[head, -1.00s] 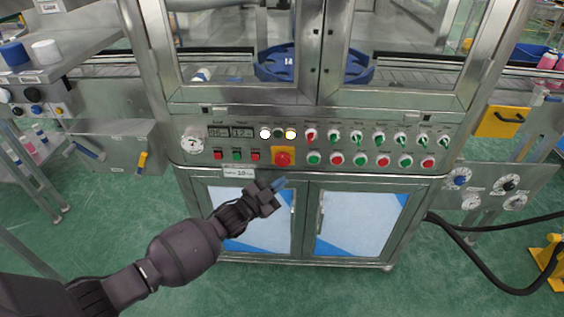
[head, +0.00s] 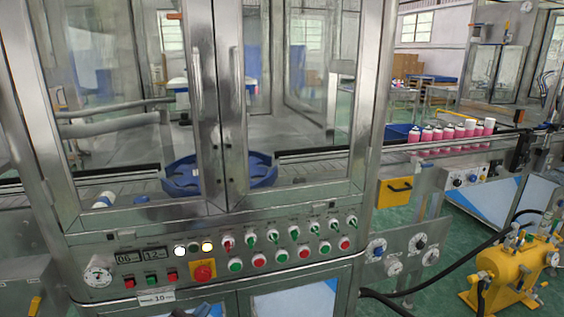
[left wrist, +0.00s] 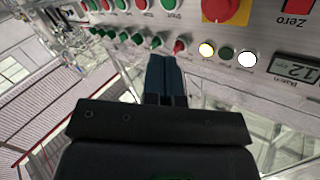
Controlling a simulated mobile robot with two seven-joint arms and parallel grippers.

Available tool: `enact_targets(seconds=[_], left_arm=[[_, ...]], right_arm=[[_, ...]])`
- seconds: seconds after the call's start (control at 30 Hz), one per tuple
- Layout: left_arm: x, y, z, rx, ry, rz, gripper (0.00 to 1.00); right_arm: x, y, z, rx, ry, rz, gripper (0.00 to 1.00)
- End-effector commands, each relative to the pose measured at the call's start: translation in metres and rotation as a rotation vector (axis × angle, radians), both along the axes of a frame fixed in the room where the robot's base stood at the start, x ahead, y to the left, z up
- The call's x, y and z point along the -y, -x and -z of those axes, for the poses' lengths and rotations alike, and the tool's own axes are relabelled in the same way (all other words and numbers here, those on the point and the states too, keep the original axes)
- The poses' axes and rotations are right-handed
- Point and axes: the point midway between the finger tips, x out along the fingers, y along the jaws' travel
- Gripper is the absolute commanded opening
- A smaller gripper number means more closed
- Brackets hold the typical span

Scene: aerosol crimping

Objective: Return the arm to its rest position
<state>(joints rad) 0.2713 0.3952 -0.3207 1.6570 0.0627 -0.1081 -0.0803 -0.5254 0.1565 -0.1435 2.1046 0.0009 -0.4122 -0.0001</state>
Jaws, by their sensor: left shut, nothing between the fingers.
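My left gripper (head: 205,310) barely shows at the bottom edge of the head view, in front of the machine's lower front and below the control panel (head: 120,278). Most of my left arm is out of that view. In the left wrist view the gripper (left wrist: 166,62) has its two blue-grey fingers together, with nothing between them. The panel appears upside down there, with a red knob on a yellow plate (left wrist: 226,10) beyond the fingertips. The same red knob shows in the head view (head: 203,271). My right gripper is not in view.
The machine's glass doors (head: 150,110) are closed over a blue star wheel (head: 185,180). Pink cans (head: 450,135) line the conveyor at right. A yellow pump unit (head: 510,270) and black hoses stand on the green floor at lower right.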

Motion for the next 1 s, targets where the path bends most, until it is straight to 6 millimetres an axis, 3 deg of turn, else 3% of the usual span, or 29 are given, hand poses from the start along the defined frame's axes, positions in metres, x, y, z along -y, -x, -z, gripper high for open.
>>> enact_targets(seconds=[0.27, 0.8, 1.0], left_arm=[[-0.020, 0.082, 0.015, -0.182, 0.092, -0.136, 0.00], [-0.077, 0.268, 0.054, -0.473, 0.191, -0.421, 0.00], [-0.084, 0.311, 0.072, -0.550, 0.193, -0.467, 0.00]], right_arm=[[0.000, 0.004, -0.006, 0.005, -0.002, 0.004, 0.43], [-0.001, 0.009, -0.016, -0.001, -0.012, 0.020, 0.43], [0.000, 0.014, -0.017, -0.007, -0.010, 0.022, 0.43]])
